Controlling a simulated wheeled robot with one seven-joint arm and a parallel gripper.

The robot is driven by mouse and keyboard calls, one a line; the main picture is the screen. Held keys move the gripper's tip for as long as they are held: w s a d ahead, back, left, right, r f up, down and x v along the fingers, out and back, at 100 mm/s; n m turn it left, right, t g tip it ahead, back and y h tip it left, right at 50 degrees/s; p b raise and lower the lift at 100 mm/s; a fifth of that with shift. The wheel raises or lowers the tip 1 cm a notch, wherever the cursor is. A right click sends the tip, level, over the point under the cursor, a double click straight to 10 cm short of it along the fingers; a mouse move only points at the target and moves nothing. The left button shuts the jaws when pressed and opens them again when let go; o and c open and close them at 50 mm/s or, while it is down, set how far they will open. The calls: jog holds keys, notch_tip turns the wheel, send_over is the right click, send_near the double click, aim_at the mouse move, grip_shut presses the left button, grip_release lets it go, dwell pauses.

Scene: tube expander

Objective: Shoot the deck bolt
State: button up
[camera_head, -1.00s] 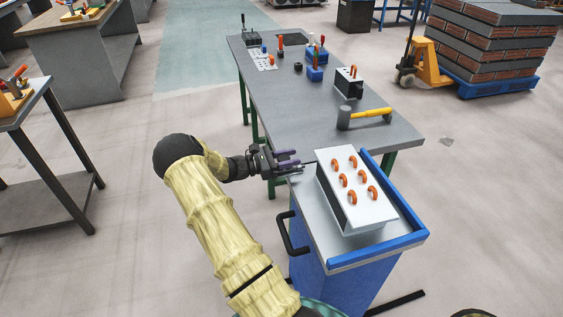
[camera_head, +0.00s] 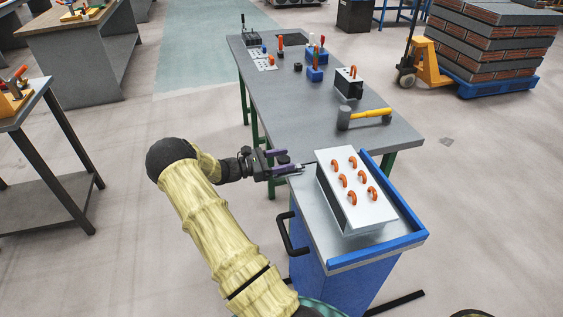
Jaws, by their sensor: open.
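My gripper (camera_head: 290,161) is open, its two purple fingers apart and pointing right, near the back left corner of the blue cart (camera_head: 345,280). A small dark, thin piece (camera_head: 301,167) shows at the lower fingertip by that corner. It may be the deck bolt, but it is too small to tell, and I cannot tell whether the finger touches it. The cart's grey deck (camera_head: 305,205) carries a pale box-like block (camera_head: 352,213) with several orange rings standing on its top. I see nothing held between the fingers.
A black handle (camera_head: 291,235) sticks out from the cart's left side. Behind the cart stands a grey workbench (camera_head: 300,110) with a yellow-handled hammer (camera_head: 365,117), a black block with an orange ring (camera_head: 349,82) and small tools.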

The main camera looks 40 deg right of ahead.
jog(key=shift+v, duration=2.35)
jog(key=shift+s, duration=0.1)
jog(key=s+a+r+m+t+y, duration=0.2)
jog(key=s+a+m+t+y, duration=0.25)
jog(key=a, duration=0.65)
jog(key=s+a+r+m+t+y, duration=0.35)
jog(key=a+y, duration=0.25)
jog(key=a, duration=0.5)
jog(key=s+a+r+m+t+y, duration=0.25)
jog(key=s+a+m+y, duration=0.2)
jog(key=a, duration=0.65)
notch_tip(320, 180, up, 14)
jog(key=s+p, duration=0.1)
jog(key=p, duration=1.3)
jog(key=shift+a+t+y+p, duration=0.35)
jog(key=shift+a+t+y, duration=0.05)
jog(key=shift+t, duration=0.05)
jog(key=shift+s+f, duration=0.1)
jog(key=shift+s, duration=0.05)
jog(key=shift+c, duration=0.5)
